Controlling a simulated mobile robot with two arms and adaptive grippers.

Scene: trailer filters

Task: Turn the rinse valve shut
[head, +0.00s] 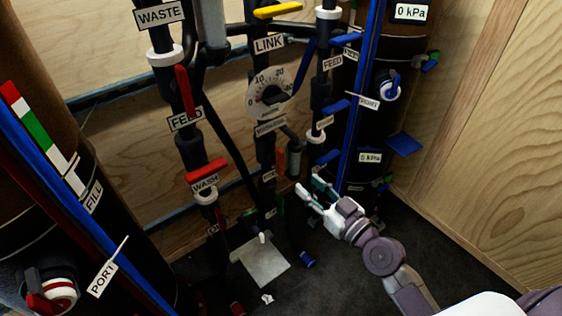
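My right gripper (309,186) reaches in from the lower right, its two pale fingers apart and nothing visible between them. The fingertips are below and right of the middle pipe, near a grey cylinder (294,162). I cannot read a rinse label for certain; several small labels are blurred. An upright orange-red handle (280,160) is on the middle pipe, beside a small unreadable label (269,175). A level red handle (206,170) is above the WASH label (204,184). Blue handles, one of them (325,157) just above my gripper, are on the right pipe. My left gripper is out of view.
A round dial (268,95) with a black knob is on the middle pipe under the LINK label (268,44). A metal plate (262,262) lies low in front. The dark floor at right is clear.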

